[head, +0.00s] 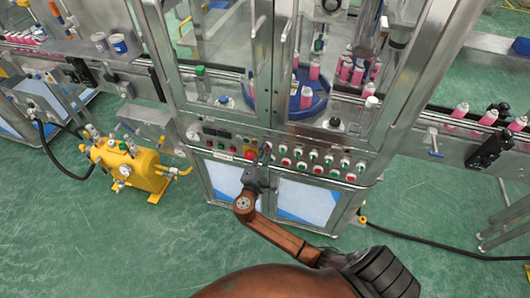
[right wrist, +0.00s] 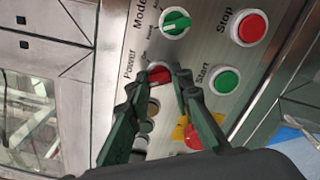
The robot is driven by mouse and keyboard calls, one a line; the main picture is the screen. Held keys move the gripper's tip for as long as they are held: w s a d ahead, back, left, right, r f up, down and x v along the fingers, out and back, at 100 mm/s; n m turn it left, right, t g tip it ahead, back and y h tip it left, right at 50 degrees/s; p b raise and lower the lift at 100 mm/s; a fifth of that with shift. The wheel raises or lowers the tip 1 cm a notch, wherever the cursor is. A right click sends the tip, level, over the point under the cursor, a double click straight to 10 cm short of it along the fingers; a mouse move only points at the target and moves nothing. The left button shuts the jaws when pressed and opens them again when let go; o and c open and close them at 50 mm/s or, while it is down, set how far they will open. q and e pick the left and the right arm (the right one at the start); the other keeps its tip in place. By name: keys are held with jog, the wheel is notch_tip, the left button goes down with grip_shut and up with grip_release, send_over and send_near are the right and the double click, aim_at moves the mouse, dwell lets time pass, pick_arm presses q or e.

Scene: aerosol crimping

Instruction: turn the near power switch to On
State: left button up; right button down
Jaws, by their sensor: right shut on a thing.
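The near power switch (right wrist: 158,75) is a small red knob under the word "Power" in the right wrist view. My right gripper (right wrist: 163,77) is shut on the knob, with one dark green finger on each side. The fingers hide part of the knob and its markings, so I cannot tell its exact setting. In the head view my right gripper (head: 263,155) is at the machine's front control panel (head: 215,143), and the switch is hidden there. My left gripper is not in view.
Near the switch are a green mode knob (right wrist: 175,22), a red stop button (right wrist: 249,27), a green start button (right wrist: 224,80) and a red button on a yellow plate (right wrist: 194,138). A yellow tank (head: 130,167) stands left of the machine. Green floor is open in front.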

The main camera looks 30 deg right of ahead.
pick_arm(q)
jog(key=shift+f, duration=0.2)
pick_arm(e)
jog(key=shift+f, duration=0.15)
pick_arm(q)
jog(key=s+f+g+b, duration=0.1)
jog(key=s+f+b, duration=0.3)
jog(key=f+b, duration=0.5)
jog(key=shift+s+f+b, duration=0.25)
jog(key=shift+b, duration=0.35)
pick_arm(e)
jog(key=shift+m, duration=6)
jog(key=c, duration=1.7)
grip_release()
jog(key=shift+c, duration=0.2)
